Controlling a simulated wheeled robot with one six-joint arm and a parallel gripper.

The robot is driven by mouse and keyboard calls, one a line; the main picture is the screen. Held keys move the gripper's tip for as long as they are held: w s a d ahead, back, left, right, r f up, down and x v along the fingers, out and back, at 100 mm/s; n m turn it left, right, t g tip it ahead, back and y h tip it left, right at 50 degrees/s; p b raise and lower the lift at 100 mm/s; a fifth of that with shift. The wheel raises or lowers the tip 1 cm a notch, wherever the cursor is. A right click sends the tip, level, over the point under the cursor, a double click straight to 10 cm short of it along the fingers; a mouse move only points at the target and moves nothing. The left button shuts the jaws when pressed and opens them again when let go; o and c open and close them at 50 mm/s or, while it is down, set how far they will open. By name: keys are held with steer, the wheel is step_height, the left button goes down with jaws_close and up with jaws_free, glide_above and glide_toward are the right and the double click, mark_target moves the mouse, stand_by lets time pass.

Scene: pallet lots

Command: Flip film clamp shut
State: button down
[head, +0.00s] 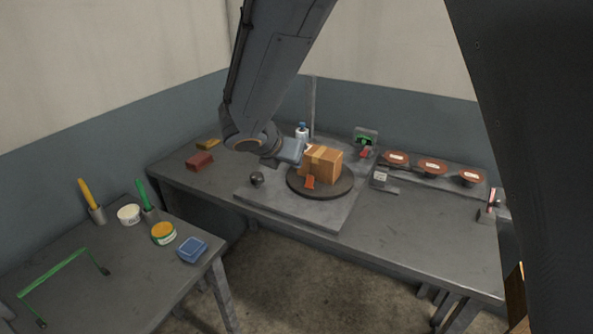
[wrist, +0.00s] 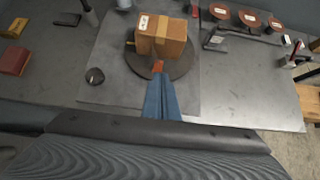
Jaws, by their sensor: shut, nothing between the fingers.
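A small orange-red flap (head: 310,182), which looks like the film clamp, stands at the front of the dark round turntable (head: 338,192). A taped cardboard box (head: 328,166) sits on the turntable just behind it. My gripper (head: 298,150) has blue fingers and is shut and empty, left of the box in the head view. In the wrist view the shut fingers (wrist: 160,78) point toward the box (wrist: 160,36), and their tips overlap the orange flap (wrist: 158,66). I cannot tell whether they touch it. The flap's hinge is too small to make out.
The turntable is on a grey base plate (head: 330,218) with a dark knob (head: 257,179) at left. A post and white bottle (head: 302,133) stand behind. A green device with a red lever (head: 365,152) and several brown discs (head: 432,166) lie right. The bench front right is clear.

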steer(key=shift+v, duration=0.95)
steer(key=shift+w+d+r, duration=0.1)
